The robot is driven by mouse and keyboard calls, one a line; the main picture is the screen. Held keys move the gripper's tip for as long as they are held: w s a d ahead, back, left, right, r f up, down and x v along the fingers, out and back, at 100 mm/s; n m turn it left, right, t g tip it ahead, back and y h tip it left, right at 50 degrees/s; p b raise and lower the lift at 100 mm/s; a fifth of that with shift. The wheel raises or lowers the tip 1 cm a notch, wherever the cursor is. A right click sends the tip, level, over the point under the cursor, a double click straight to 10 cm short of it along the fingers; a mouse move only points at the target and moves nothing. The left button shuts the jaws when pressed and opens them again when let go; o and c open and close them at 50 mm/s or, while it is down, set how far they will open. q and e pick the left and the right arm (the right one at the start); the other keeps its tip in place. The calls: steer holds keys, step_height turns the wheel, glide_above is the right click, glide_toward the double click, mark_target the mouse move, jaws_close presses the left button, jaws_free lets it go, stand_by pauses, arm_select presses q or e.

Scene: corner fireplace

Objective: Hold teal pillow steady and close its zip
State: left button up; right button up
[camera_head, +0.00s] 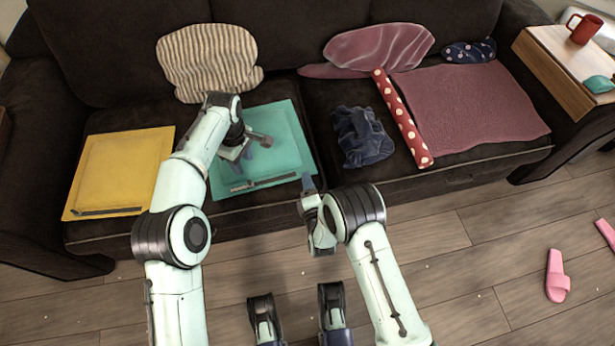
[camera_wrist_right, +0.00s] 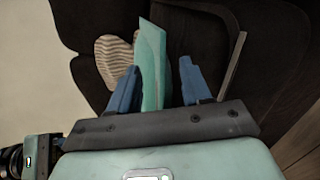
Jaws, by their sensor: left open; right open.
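The teal pillow (camera_head: 284,128) lies flat on the left seat of the dark sofa. Its dark zip strip (camera_head: 265,182) runs along the front edge. My left gripper (camera_head: 246,154) is over the pillow's left-middle part, open; I cannot tell if it touches the cloth. My right gripper (camera_head: 309,190) is open and empty by the pillow's front right corner. In the right wrist view the pillow (camera_wrist_right: 151,60) shows edge-on beyond the two blue fingers of the right gripper (camera_wrist_right: 157,85). My left arm hides part of the pillow's left side.
A yellow pillow (camera_head: 122,165) lies left of the teal one. A striped cushion (camera_head: 208,60) leans behind. Dark blue cloth (camera_head: 362,137), a red dotted roll (camera_head: 402,118) and a maroon blanket (camera_head: 470,105) lie right. Pink slippers (camera_head: 557,275) are on the floor.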

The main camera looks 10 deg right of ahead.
mark_target(248, 180)
steer(key=shift+x, duration=1.8)
jaws_close()
arm_select(q)
steer(key=shift+o, duration=0.2)
arm_select(e)
steer(key=shift+s, duration=0.1)
steer(key=shift+f, duration=0.1)
arm_select(q)
step_height(248, 180, down, 10)
steer(key=m, duration=0.9)
steer(key=shift+r+m, duration=0.1)
steer(key=shift+m, duration=0.3)
